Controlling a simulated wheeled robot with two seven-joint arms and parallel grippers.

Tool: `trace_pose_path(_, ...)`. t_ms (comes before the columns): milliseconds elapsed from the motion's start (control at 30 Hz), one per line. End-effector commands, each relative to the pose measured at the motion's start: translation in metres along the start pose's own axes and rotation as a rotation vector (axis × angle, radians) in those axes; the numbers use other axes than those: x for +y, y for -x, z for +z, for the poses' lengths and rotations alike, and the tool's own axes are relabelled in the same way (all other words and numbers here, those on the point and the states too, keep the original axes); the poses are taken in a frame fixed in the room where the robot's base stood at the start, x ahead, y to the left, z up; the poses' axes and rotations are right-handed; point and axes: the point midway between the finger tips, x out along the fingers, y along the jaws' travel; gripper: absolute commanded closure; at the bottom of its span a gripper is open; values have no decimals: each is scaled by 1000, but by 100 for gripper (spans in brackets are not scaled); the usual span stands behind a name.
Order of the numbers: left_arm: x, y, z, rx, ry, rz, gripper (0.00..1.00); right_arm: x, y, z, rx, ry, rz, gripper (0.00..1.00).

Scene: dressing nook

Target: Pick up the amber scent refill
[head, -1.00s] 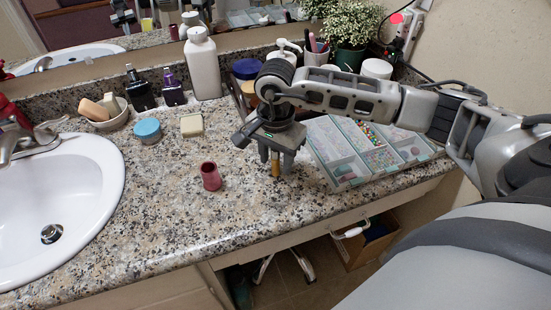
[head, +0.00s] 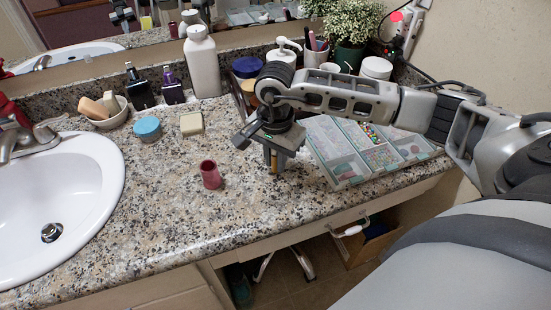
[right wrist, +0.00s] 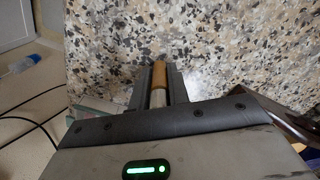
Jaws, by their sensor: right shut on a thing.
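In the right wrist view, the amber refill (right wrist: 159,74) sits between the two dark fingers (right wrist: 158,88), with a paler part nearer the palm. The fingers hide part of its sides. I cannot tell whether its lower end touches the counter. My left gripper is not in view.
A cream soap block (head: 191,123), blue jar (head: 147,127) and white bottle (head: 203,65) stand farther back. The sink (head: 60,200) is left; the front counter is clear.

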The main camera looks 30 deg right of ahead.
Motion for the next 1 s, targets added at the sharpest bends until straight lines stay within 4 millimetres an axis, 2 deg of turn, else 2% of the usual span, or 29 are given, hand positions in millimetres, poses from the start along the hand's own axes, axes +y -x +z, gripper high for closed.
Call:
trace_pose_path(167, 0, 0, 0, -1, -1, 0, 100, -1, 24, -1, 2, 0, -5, 100)
trace_pose_path(267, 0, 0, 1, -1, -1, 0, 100, 5, 42, 13, 1, 5, -5, 100)
trace_pose_path(467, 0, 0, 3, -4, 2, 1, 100, 21, 90, 50, 3, 8, -8, 100)
trace_pose_path(600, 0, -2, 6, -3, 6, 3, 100, 36, 102, 84, 0, 9, -5, 100)
trace_pose_path(700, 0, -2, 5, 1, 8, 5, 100, 44, 111, 102, 0, 8, -4, 100)
trace_pose_path(833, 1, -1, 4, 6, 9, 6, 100, 51, 119, 118, -1, 5, -2, 100)
trace_pose_path(1000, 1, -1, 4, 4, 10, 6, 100, 56, 124, 127, 1, 1, -1, 100)
